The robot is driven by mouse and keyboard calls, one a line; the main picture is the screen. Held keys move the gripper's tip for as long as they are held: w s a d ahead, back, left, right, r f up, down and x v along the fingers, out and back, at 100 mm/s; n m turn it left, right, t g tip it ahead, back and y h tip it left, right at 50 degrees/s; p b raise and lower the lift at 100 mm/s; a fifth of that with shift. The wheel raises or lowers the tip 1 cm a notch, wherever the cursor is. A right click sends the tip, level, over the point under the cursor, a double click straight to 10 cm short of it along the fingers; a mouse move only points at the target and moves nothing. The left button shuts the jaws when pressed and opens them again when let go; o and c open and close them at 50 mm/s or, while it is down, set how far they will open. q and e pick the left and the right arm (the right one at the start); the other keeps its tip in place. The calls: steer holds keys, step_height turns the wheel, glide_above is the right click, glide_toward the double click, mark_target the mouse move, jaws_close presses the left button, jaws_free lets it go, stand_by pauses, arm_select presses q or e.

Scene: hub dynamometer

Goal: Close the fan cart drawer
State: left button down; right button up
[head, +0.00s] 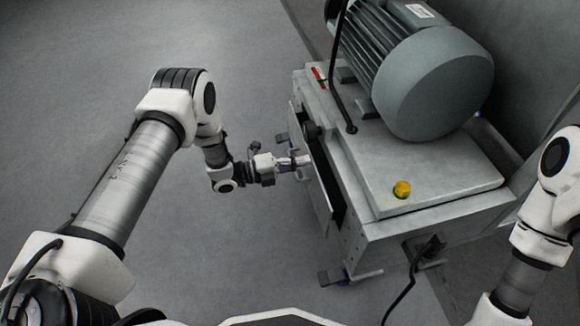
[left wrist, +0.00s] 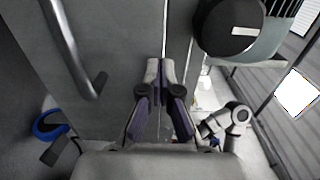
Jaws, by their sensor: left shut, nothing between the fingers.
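The fan cart (head: 375,240) is a grey metal cart with a large motor on its top plate. Its drawer (head: 318,190) is on the left side and stands partly out, with a dark gap between its front panel and the cart body. My left gripper (head: 303,161) is shut and empty at the outer face of the drawer front; I cannot tell whether it touches. In the left wrist view its closed fingertips (left wrist: 161,63) point at a grey panel (left wrist: 125,40) with a bar handle (left wrist: 72,50) to their left. My right gripper is out of view.
The grey-green motor (head: 420,85) sits on the cart top, with a black cable running down beside it. A black plug and cable (head: 425,248) hang at the near side. The floor left of the cart is clear.

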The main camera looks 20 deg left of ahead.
arm_select(q)
steer(key=x, duration=0.4)
steer(key=shift+d+b, duration=0.15)
steer(key=shift+b, duration=0.15)
steer(key=shift+w+r, duration=0.1)
